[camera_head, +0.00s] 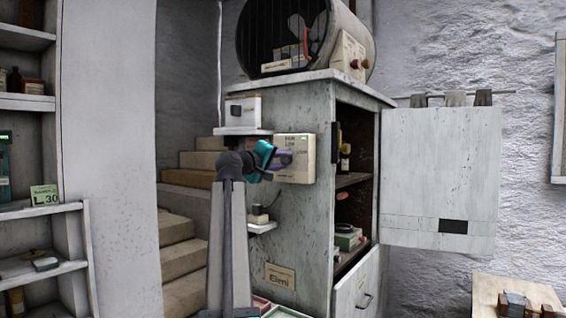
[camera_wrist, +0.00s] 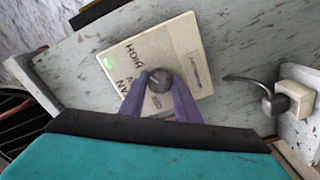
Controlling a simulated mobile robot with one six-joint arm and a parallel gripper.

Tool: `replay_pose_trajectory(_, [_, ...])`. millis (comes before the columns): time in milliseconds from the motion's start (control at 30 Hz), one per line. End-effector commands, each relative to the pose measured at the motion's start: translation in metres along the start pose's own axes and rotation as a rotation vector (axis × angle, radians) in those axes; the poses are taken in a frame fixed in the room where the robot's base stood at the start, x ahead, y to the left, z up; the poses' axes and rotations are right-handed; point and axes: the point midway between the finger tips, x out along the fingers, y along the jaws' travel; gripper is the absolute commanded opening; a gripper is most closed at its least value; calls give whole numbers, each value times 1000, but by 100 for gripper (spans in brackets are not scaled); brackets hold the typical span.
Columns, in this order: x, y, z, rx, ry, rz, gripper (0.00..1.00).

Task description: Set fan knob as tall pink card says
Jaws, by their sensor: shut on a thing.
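The fan control box (camera_head: 303,146) is a cream panel on the side of the grey cabinet. It also shows in the wrist view (camera_wrist: 185,38), with lettering that includes FAN and HIGH, and a small green patch near one corner. Its round dark grey knob (camera_wrist: 159,77) sits between the purple fingers of my gripper (camera_wrist: 160,88). In the head view my gripper (camera_head: 284,158) reaches the box face and hides the knob there. My gripper is shut on the knob. The knob's pointer is too small to read. I cannot make out a tall pink card in either view.
A large drum fan (camera_head: 300,35) stands on the cabinet top (camera_head: 345,77). The cabinet door (camera_head: 440,175) hangs open at the right. A plug with a cord (camera_wrist: 280,102) lies near the box. Stairs (camera_head: 180,232) and shelves (camera_head: 40,212) are at the left.

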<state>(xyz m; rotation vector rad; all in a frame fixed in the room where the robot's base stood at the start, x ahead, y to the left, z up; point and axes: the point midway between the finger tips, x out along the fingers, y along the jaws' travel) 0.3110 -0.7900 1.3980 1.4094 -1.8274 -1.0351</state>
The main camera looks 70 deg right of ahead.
Motion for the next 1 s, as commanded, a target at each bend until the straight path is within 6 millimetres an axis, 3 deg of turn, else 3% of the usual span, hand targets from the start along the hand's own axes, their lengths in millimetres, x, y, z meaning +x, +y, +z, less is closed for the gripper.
replay_pose_trajectory(100, [0, -2, 3, 0, -7, -3, 7])
replay_pose_trajectory(133, [0, -2, 3, 0, -7, -3, 34])
replay_pose_trajectory(233, [0, -1, 2, 0, -5, -2, 48])
replay_pose_trajectory(667, [-4, -1, 1, -1, -1, -1, 48])
replay_pose_trajectory(1000, [-43, -1, 2, -1, 0, -1, 48])
